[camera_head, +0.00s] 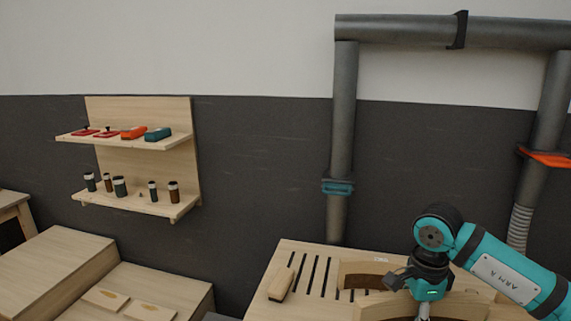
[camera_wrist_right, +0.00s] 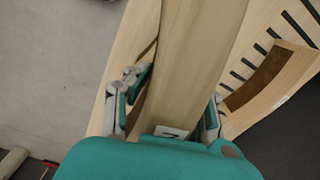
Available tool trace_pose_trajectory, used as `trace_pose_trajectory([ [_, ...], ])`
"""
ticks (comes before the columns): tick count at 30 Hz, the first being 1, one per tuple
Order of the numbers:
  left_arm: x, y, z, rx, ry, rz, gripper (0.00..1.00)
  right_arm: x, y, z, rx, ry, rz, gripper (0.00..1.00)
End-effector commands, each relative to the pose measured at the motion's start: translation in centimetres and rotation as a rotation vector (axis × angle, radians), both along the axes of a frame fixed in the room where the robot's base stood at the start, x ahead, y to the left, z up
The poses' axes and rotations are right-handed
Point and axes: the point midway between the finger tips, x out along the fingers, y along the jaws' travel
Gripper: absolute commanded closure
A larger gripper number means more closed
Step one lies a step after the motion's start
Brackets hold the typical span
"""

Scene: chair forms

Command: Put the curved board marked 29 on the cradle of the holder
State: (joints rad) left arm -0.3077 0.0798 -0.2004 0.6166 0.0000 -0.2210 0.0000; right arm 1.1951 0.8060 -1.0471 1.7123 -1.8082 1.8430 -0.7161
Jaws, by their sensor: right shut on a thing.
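My right gripper (camera_head: 425,304) is at the lower right of the head view, above a slotted light wood bench top. In the right wrist view my right gripper (camera_wrist_right: 178,98) has a finger on each side of a pale curved board (camera_wrist_right: 195,60) and is shut on it. A white label (camera_wrist_right: 172,131) on this board is partly hidden by my gripper, so its number is not readable. The held board (camera_head: 462,307) also shows in the head view. I cannot make out the holder's cradle for certain. My left gripper is not in view.
Another curved piece (camera_head: 368,275) stands on the slotted bench top (camera_head: 300,257), behind the held board. A small wood block (camera_head: 281,284) lies on its left part. A wall shelf (camera_head: 150,207) holds several small bottles and tools. Grey pipes (camera_head: 343,110) run along the wall.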

Motion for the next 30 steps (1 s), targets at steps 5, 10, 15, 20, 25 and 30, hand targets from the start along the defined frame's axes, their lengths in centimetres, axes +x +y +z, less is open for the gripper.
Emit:
trace_pose_trajectory([
  [5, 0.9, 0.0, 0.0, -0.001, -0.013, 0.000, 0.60, -1.4, 0.8, -0.5, -0.008, -0.003, 0.186, 1.00],
  [10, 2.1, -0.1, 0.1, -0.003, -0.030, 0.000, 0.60, -3.2, 1.9, -1.1, -0.015, -0.006, 0.429, 1.00],
  [15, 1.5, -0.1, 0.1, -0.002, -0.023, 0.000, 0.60, -6.2, 3.3, -2.1, -0.023, -0.002, 0.787, 1.00],
  [20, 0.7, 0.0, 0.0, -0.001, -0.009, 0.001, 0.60, -10.3, 4.8, -3.1, -0.022, 0.004, 1.228, 1.00],
  [25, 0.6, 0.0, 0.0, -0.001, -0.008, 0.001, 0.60, -13.2, 5.7, -3.7, -0.012, 0.008, 1.533, 1.00],
  [30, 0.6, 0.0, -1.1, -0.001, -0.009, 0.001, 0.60, -14.1, 5.9, -4.9, -0.009, 0.008, 1.628, 1.00],
])
